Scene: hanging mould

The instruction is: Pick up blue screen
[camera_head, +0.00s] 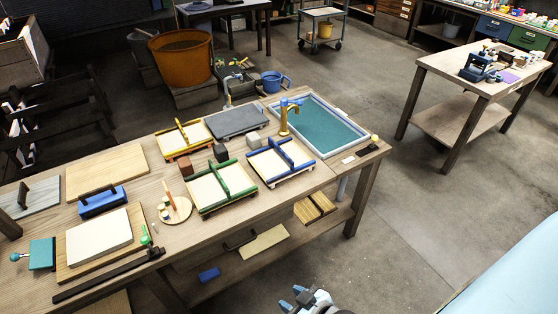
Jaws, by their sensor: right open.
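The blue screen (296,167) is a pale mesh panel in a blue wooden frame with a blue bar across it. It lies on the workbench (150,186), in front of the basin. A green-framed screen (207,194) lies to its left and a yellow-framed screen (183,137) farther back. My right gripper (302,296) is at the bottom edge of the view, off the bench's front side and well apart from the blue screen. It is open and empty. My left gripper is not in view.
A teal-filled basin (318,126) with a brass tap (284,118) stands behind the blue screen. Small dark and grey blocks sit beside the screens. The bench's lower shelf (228,270) holds boards. Another table (468,67) stands at upper right. The floor between is clear.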

